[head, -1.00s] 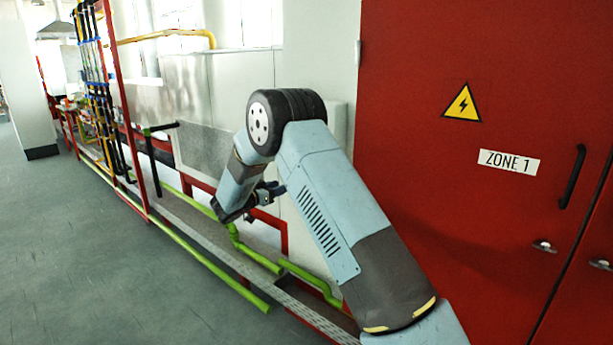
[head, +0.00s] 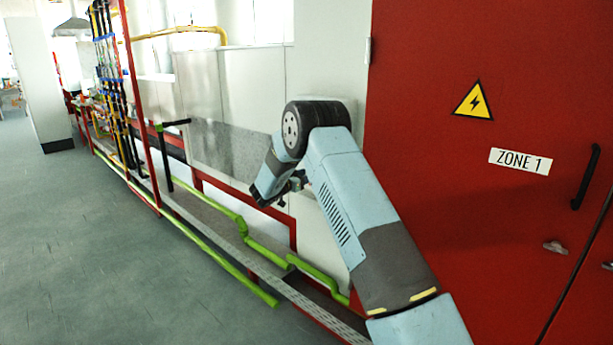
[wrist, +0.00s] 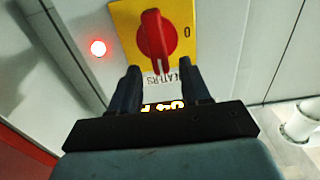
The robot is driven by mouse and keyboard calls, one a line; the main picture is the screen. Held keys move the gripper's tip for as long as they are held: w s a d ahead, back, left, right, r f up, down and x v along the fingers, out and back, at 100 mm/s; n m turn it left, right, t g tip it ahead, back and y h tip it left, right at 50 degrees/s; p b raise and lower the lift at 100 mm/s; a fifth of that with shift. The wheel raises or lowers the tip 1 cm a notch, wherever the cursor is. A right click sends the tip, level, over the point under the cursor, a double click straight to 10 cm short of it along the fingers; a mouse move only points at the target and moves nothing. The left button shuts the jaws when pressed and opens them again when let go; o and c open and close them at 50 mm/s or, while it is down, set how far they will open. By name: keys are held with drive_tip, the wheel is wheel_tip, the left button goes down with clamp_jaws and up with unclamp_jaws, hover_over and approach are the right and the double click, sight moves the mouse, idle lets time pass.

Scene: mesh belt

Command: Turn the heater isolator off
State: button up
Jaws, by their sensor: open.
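The heater isolator is a red rotary handle (wrist: 157,38) on a yellow plate (wrist: 186,14) in the wrist view. The handle stands roughly upright in that picture, its narrow end toward my gripper. A "0" mark shows on the plate to its right. A partly hidden label (wrist: 184,73) below it shows letters ending in "ATERS". Whether the fingers touch the panel cannot be told. In the head view my gripper (head: 294,184) is small and partly behind my arm; the isolator is not visible there.
A lit red lamp (wrist: 98,48) is left of the yellow plate. A lit display (wrist: 163,105) shows between the fingers. In the head view, a red cabinet (head: 450,190) marked ZONE 1 stands right. Green pipes (head: 265,254) run low along the wall. Grey floor at left is clear.

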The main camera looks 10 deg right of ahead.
drive_tip(key=shift+x, duration=1)
drive_tip(key=shift+c, duration=0.4)
